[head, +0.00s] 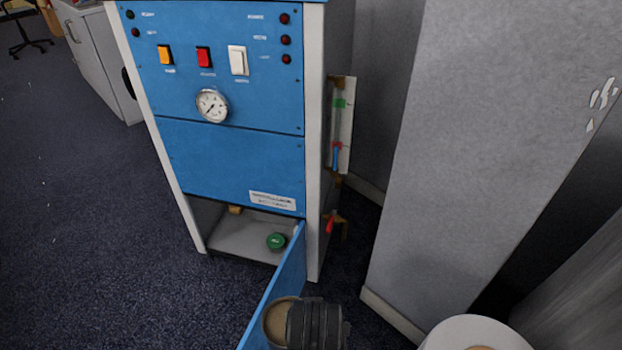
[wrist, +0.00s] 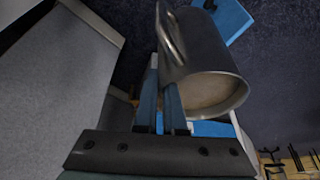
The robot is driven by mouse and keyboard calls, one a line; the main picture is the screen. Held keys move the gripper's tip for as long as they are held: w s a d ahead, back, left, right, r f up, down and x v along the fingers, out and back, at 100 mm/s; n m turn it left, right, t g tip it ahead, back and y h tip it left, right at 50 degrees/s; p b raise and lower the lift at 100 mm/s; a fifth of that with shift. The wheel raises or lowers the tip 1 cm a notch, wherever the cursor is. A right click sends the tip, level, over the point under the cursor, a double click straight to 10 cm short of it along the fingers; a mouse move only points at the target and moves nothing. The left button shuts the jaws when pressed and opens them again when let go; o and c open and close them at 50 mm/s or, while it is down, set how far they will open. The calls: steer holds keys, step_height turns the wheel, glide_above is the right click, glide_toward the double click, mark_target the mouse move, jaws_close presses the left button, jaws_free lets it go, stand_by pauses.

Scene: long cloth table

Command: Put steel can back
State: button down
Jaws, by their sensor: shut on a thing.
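The steel can (wrist: 205,60) is a metal cup with a side handle and a pale brown inside or end face. In the wrist view it is at my gripper's fingertips (wrist: 163,82), tilted. My gripper is shut on it; the exact contact is partly hidden. In the head view the can (head: 279,322) shows at the bottom centre, beside my dark gripper (head: 300,325), in front of the open blue door (head: 283,283). The blue cabinet (head: 230,165) has an open lower compartment (head: 235,241).
A green round-topped thing (head: 276,241) sits on the compartment floor. The open door juts toward me at the compartment's right. A grey pillar (head: 460,150) stands to the right. Dark carpet (head: 90,220) is clear at the left.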

steer(key=w+r+p+v, duration=0.1)
steer(key=w+p+v, duration=0.1)
steer(key=p+v, duration=1.3)
steer(key=w+r+p+v, duration=0.1)
steer(key=w+p+v, duration=0.2)
steer(key=p+v, duration=1.3)
steer(key=shift+w+a+r+p, duration=0.15)
steer(key=shift+a+r+p, duration=0.2)
steer(key=shift+p, duration=0.15)
